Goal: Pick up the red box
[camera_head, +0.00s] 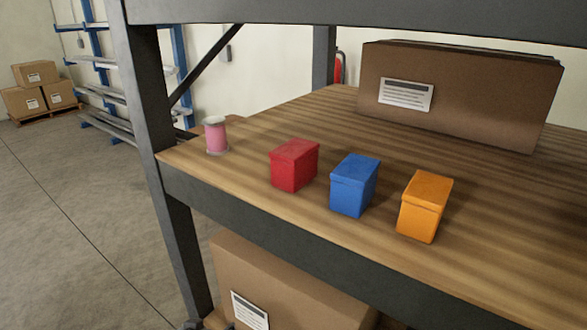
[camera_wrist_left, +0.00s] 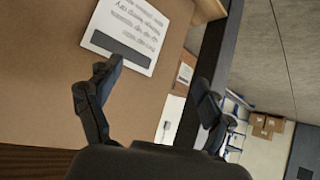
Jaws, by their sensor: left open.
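The red box (camera_head: 294,165) is a small lidded box standing upright on the wooden shelf (camera_head: 310,215), near its front edge. The blue box (camera_head: 354,185) stands to its right in the head view. Neither gripper shows in the head view. In the left wrist view my left gripper (camera_wrist_left: 158,74) is open with nothing between its fingers. That view faces a cardboard surface with a white label (camera_wrist_left: 127,32), and the red box is not in it. My right gripper is in neither view.
An orange box (camera_head: 424,206) stands right of the blue one, and a pink spool (camera_head: 215,136) stands at the left. A large cardboard box (camera_head: 458,97) sits behind. A dark upright post (camera_head: 149,110) bounds the shelf's left. Another carton (camera_head: 285,285) is below.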

